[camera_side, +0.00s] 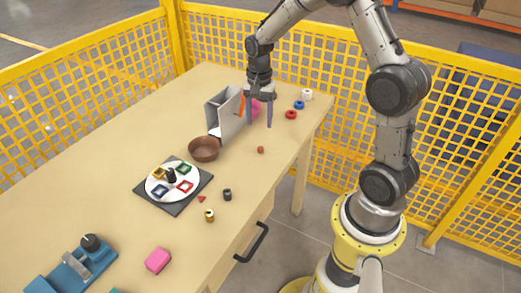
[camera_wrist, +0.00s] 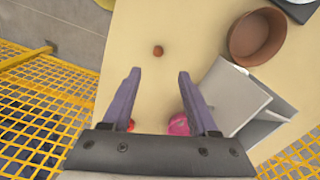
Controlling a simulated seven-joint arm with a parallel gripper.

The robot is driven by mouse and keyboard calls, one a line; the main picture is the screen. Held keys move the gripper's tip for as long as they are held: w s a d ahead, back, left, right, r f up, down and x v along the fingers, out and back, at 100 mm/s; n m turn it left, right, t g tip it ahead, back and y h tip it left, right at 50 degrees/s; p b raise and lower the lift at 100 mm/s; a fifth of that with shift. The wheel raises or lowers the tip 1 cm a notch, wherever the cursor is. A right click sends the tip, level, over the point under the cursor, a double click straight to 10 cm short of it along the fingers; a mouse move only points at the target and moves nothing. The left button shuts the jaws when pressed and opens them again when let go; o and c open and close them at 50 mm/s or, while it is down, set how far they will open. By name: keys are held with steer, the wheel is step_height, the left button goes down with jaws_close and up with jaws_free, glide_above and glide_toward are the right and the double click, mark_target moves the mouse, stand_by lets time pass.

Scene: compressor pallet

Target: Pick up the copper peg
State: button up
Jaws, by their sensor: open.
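A small round copper-brown piece, which looks like the copper peg (camera_side: 261,150), sits on the bare table near its right edge. The wrist view shows it from above as a small brown disc (camera_wrist: 158,51), just beyond the fingertips. My gripper (camera_side: 259,125) points down with its two purple fingers spread and nothing between them. In the side view it hangs behind the peg, apart from it. In the wrist view the gap between the fingers (camera_wrist: 160,73) lines up roughly with the peg.
A grey open box (camera_side: 232,128) stands left of my gripper, with a brown bowl (camera_side: 204,149) in front. A pink object (camera_side: 257,107) is partly hidden behind the fingers. Red (camera_side: 291,115), blue (camera_side: 299,105) and white (camera_side: 307,95) rings lie at the back right. Table around the peg is clear.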

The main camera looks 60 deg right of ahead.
mark_target(260, 148)
steer(key=f, duration=1)
steer(key=shift+s, duration=0.2)
jaws_close()
